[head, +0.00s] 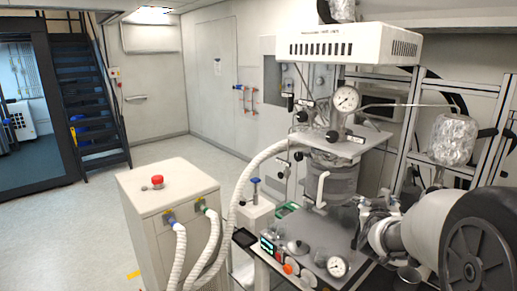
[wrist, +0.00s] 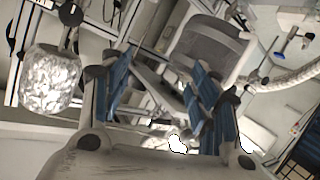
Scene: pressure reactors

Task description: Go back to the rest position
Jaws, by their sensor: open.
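My gripper (head: 372,214) is at the right of the head view, beside the pressure reactor's grey vessel (head: 341,180). In the wrist view my gripper (wrist: 157,88) has its two blue-padded fingers spread apart, with nothing held between them. The grey vessel (wrist: 205,50) shows tilted beyond the right finger in that view. In the head view my white arm partly hides the reactor bench, and the exact gap between fingers and vessel cannot be told.
A foil-wrapped flask (head: 453,139) hangs at the right; it also shows in the wrist view (wrist: 50,80). Pressure gauges (head: 346,99), a metal frame and a control panel (head: 290,268) crowd the reactor. White hoses (head: 241,195) run to a cabinet (head: 165,200). Open floor (head: 85,225) lies left.

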